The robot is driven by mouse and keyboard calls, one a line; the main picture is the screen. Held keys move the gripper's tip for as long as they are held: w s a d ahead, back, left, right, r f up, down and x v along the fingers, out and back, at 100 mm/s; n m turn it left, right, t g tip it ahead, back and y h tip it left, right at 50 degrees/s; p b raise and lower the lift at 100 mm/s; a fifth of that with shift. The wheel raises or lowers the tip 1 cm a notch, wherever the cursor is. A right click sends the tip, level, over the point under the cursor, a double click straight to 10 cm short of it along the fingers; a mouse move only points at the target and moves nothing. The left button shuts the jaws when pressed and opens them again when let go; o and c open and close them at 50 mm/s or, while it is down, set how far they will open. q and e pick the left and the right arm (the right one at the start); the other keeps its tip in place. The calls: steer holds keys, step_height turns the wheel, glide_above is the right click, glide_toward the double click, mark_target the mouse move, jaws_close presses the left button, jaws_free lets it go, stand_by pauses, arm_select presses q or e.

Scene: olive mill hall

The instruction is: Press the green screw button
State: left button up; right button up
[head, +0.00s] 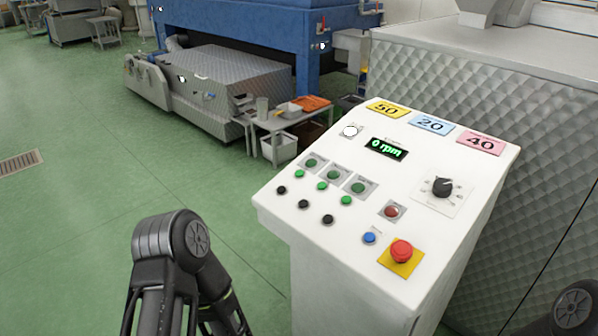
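A white control panel (350,240) with a sloped top stands right of centre. Three small green buttons sit in a slanting row on its left part: one at left (299,173), one in the middle (322,186) and one at right (347,200). Each has a dark green lamp on a grey plate above it and a black button below it. Their labels are too small to read, so I cannot tell which is the screw button. Part of my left arm shows at the lower left, apart from the panel. Neither gripper is in view.
The panel also has a red emergency button (401,250) on a yellow plate, a blue button (369,238), a dark red lamp (391,211), a black knob (442,186) and a display (387,148) reading 0 rpm. A quilted metal machine (480,85) stands behind. Green floor is clear at left.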

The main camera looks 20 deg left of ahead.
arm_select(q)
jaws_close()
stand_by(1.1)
